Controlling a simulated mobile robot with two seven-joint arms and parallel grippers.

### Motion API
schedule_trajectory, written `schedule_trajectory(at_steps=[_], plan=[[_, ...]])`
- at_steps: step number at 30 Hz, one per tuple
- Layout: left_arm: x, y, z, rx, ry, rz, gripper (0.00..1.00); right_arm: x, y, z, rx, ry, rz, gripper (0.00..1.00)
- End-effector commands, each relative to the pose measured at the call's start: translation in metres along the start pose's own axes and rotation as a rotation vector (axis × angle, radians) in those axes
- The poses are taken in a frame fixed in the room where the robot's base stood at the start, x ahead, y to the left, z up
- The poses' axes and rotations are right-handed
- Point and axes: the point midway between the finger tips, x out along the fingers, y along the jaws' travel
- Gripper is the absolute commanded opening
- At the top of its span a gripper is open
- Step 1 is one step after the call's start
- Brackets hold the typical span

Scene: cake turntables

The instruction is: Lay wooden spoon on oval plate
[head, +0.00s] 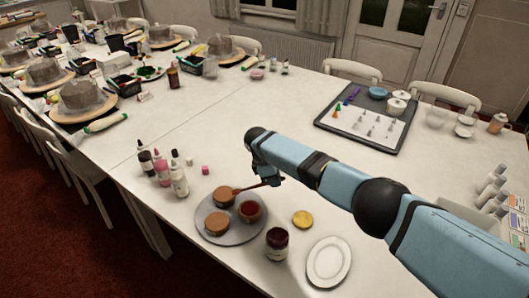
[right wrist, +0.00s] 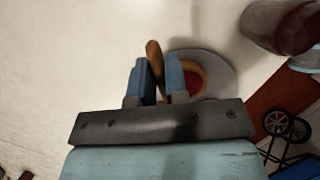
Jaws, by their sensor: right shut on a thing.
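My right gripper (head: 274,180) reaches in from the right above the table and is shut on the wooden spoon (head: 250,187). In the right wrist view the spoon (right wrist: 153,55) stands between the two blue fingers (right wrist: 157,82). In the head view the spoon points left, its far end close to the brown-topped pot at the back of the grey round board; I cannot tell whether they touch. The white oval plate (head: 329,263) lies empty near the table's front edge, to the right of the dark jar. My left gripper is not in view.
The grey round board (head: 229,238) holds two brown-topped pots and a red-filled one (head: 250,211). A dark jar (head: 277,245) and a yellow disc (head: 302,219) stand between board and plate. Several bottles (head: 178,178) stand at left. A dark tray (head: 325,122) lies behind my arm.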

Motion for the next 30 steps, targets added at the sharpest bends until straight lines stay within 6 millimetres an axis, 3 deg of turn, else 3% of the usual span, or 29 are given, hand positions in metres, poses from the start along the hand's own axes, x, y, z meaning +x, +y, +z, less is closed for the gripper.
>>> schedule_trajectory(at_steps=[6, 16, 23, 30], plan=[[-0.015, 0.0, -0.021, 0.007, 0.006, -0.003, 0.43, 0.025, -0.043, 0.018, 0.442, 0.055, -0.146, 0.0], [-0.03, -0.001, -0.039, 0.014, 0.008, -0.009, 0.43, 0.056, -0.11, 0.04, 1.071, 0.12, -0.306, 0.0], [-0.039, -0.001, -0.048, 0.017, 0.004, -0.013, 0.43, 0.068, -0.151, 0.052, 1.418, 0.147, -0.375, 0.0], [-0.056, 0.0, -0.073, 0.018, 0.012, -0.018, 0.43, 0.077, -0.205, 0.057, 1.785, 0.162, -0.432, 0.0]])
